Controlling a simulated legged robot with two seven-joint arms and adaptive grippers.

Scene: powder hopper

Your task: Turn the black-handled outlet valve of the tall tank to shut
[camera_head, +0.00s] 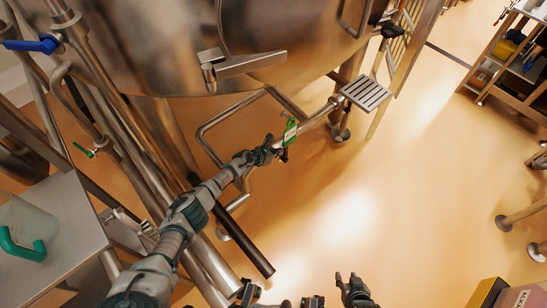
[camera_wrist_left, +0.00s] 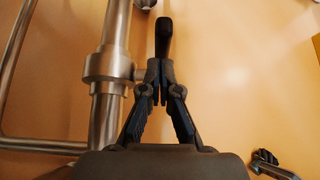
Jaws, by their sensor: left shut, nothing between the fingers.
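My left gripper (camera_head: 262,152) reaches in low beside the tall tank (camera_head: 270,30). It is shut and empty. In the left wrist view its fingertips (camera_wrist_left: 159,78) point at the black handle (camera_wrist_left: 163,38), which stands in line just beyond them. Whether they touch it I cannot tell. The steel valve body on the pipe (camera_wrist_left: 108,66) is left of the fingers.
A bent steel tube (camera_head: 205,128) is close left of my left gripper. A blue-handled valve (camera_head: 32,45) is at the upper left. A steel table (camera_head: 60,205) stands at the left. A shelf cart (camera_head: 505,60) is at the upper right. The orange floor (camera_head: 400,180) is largely clear.

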